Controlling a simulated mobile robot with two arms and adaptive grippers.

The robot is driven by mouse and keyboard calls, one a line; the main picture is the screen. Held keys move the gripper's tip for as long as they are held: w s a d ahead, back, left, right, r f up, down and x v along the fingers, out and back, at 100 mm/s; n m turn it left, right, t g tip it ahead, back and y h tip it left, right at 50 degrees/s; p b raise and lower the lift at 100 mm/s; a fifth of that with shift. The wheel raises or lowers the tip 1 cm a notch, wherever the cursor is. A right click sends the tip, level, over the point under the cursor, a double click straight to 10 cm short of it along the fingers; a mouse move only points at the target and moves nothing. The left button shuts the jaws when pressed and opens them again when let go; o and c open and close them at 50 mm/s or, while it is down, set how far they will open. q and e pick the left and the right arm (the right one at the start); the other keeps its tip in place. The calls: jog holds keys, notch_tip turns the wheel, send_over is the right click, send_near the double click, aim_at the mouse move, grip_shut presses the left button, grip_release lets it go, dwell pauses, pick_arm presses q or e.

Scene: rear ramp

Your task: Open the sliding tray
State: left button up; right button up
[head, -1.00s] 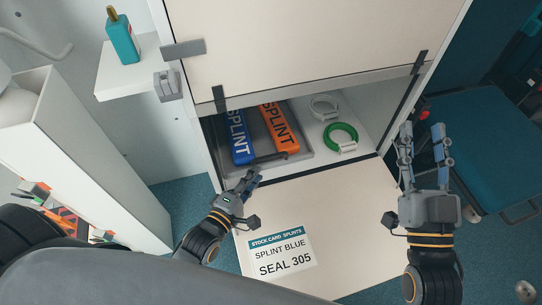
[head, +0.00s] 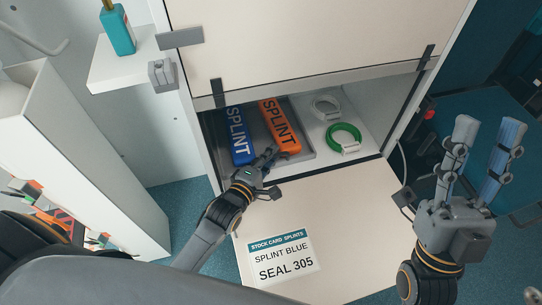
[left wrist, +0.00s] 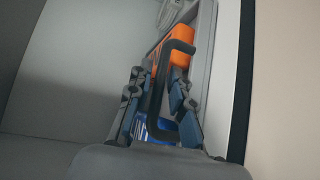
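The sliding tray (head: 255,124) is a shallow grey tray low inside the cabinet, holding a blue splint (head: 238,137) and an orange splint (head: 279,124). Its dark handle (left wrist: 161,76) shows clearly in the left wrist view. My left gripper (head: 271,155) is at the tray's front edge and partly hides the handle in the head view. In the left wrist view its fingers (left wrist: 158,104) stand apart on either side of the handle; I cannot see firm contact. My right gripper (head: 487,140) is open and empty at the right, outside the cabinet.
A green ring (head: 344,136) and a white ring (head: 325,106) lie right of the tray. A lowered cream panel (head: 345,215) with a splint stock card (head: 284,256) lies in front. A raised door (head: 310,40) hangs above. A white shelf with a teal bottle (head: 118,30) is at left.

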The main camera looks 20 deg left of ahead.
pick_arm(q)
grip_shut()
